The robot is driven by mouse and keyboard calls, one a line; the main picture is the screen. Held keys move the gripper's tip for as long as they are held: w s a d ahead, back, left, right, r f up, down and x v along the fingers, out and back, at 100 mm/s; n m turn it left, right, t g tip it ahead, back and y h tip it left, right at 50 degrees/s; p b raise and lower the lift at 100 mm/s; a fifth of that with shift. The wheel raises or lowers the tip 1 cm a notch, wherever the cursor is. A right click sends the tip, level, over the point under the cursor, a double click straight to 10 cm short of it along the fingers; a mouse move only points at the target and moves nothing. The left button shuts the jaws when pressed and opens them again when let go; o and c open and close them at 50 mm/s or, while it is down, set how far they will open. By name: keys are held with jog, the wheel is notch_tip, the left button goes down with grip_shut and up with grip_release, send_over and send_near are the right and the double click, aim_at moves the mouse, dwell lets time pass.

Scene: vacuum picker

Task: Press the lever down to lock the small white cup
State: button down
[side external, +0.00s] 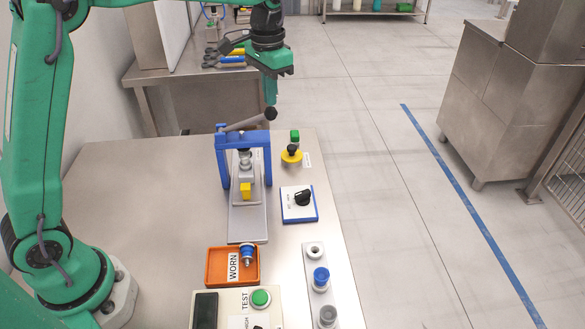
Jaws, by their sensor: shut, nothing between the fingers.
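The lever (246,123) is a grey bar with a dark round knob, at the top of a blue press frame (222,165). It slants up to the right. My green gripper (271,103) is shut and empty, pointing down just above the knob; I cannot tell if they touch. Under the frame, a small pale and grey stack (245,161) stands above a yellow block (246,191) on a grey base plate (248,222). Whether the small white cup is in this stack is too small to tell. A white ring-shaped piece (314,250) sits on the strip at right.
The strip also holds a blue piece (321,277) and a grey one (327,315). An orange WORN tray (217,268), a TEST box (206,308), a black-knob switch (302,198) and a yellow button (291,156) stand near. The table's left part is clear.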

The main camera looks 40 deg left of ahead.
aim_at(271, 119)
jog(key=shift+f, duration=0.3)
jog(key=shift+f, duration=3.15)
